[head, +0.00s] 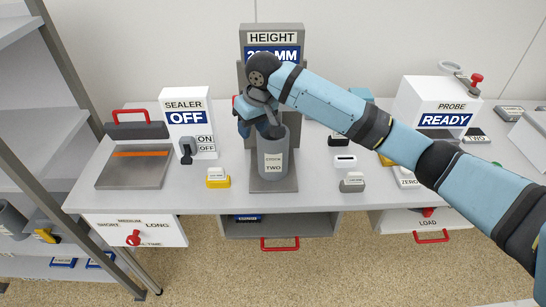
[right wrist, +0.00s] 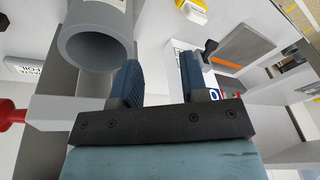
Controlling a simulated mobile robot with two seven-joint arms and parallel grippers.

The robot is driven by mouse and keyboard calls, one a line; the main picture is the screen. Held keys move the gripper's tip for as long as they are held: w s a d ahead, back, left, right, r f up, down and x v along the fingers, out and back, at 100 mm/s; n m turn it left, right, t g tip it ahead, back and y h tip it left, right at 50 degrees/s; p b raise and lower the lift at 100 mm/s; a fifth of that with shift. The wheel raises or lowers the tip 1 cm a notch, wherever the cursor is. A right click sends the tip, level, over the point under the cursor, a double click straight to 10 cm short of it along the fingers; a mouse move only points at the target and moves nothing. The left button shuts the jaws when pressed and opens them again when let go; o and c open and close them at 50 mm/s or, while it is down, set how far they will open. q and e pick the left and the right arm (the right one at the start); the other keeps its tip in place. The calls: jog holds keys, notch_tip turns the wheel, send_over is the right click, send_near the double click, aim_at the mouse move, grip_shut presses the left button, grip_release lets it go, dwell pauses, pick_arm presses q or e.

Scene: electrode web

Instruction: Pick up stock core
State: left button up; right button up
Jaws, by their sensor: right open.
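The stock core, a grey hollow cylinder (head: 272,165) with a label reading TWO, stands upright on the grey base of the height stand (head: 275,186). In the right wrist view a grey tube (right wrist: 97,48) shows its open end at upper left, outside the jaws. My right gripper (head: 256,118) is over the upper part of the cylinder in the head view and hides some of its top. In the right wrist view my right gripper (right wrist: 162,80) has its two dark blue fingers apart, with nothing held between them. My left gripper is not in view.
A sealer (head: 185,120) stands left, with a flat sealing plate (head: 133,171) beside it. A white probe box (head: 435,105) stands right. Small yellow (head: 217,178) and grey (head: 352,182) blocks flank the stand. Drawers with red handles (head: 280,245) are below the tabletop.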

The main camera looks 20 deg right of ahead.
aim_at(261, 138)
notch_tip(261, 138, up, 5)
jog(key=w+d+h, duration=0.1)
jog(key=d, duration=0.2)
jog(key=shift+m, duration=0.3)
jog(key=f, duration=0.5)
jog(key=w+f, duration=0.1)
jog(key=f, duration=0.2)
jog(key=shift+w+a+f, duration=0.1)
jog(key=shift+a+f, duration=0.1)
jog(key=shift+a, duration=0.05)
jog(key=shift+w+d+f, duration=0.1)
jog(key=shift+w+f, duration=0.1)
jog(key=shift+f, duration=1.15)
jog(key=shift+w+f, duration=0.2)
jog(key=shift+f, duration=1.1)
grip_shut()
jog(key=shift+r, duration=0.1)
